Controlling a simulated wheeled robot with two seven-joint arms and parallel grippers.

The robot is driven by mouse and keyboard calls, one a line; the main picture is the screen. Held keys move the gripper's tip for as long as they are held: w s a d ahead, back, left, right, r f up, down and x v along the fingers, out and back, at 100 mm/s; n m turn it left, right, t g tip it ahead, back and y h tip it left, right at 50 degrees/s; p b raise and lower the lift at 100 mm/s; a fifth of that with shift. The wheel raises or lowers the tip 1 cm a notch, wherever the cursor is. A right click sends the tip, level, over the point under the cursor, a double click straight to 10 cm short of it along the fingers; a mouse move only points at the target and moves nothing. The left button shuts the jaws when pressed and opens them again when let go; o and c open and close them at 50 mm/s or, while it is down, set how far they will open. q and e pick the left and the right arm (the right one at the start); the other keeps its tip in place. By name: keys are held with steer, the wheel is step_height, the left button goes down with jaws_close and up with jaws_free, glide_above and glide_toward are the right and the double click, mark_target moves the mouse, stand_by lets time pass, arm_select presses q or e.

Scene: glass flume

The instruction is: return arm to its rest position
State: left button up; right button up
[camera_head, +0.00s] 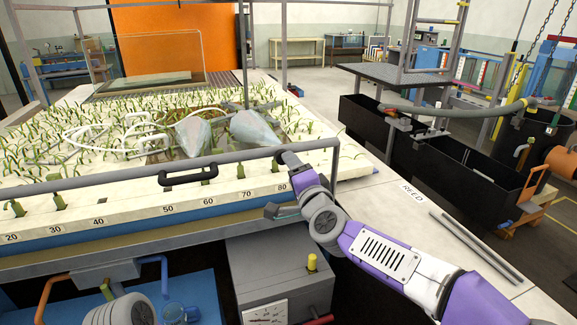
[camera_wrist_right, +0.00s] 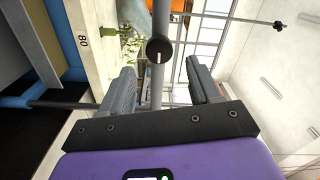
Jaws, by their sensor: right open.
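My right arm, purple and white, comes in from the lower right of the head view and reaches up to the front rail of the flume. Its hand (camera_head: 288,159) is beside the grey rail (camera_head: 230,157), near the 80 mark. In the right wrist view, my right gripper (camera_wrist_right: 160,64) is open, with two grey fingers apart. A grey bar (camera_wrist_right: 161,15) with a dark round knob (camera_wrist_right: 159,50) shows between the fingers; I cannot tell whether they touch it. My left gripper is not in view.
The planted bed (camera_head: 150,195) with a numbered front edge lies behind the rail. A grey box (camera_head: 280,275) stands below. Two dark rods (camera_head: 475,245) lie on the white ledge at right. A black tank (camera_head: 440,160) stands beyond.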

steer(key=shift+v, duration=0.8)
steer(key=s+d+f+n+g+h+p, duration=0.15)
steer(key=f+g, duration=0.25)
steer(key=f, duration=1.2)
steer(key=s+d+f+n+g+p, duration=0.2)
steer(key=f+n+g, duration=0.15)
steer(key=f, duration=1.35)
steer(key=s+d+f+n+g+p, duration=0.1)
steer(key=s+f+g, duration=0.2)
steer(key=s+f, duration=0.3)
steer(key=s+d+f+n+g+p, duration=0.1)
steer(key=s+f+g, duration=0.2)
steer(key=s+f, duration=0.4)
steer(key=s+d+f+n+g+p, duration=0.1)
steer(key=s+f, duration=0.6)
steer(key=s, duration=0.8)
steer(key=shift+s+d+n+g, duration=0.15)
steer(key=shift+s+n+g, duration=0.3)
steer(key=shift+g, duration=0.7)
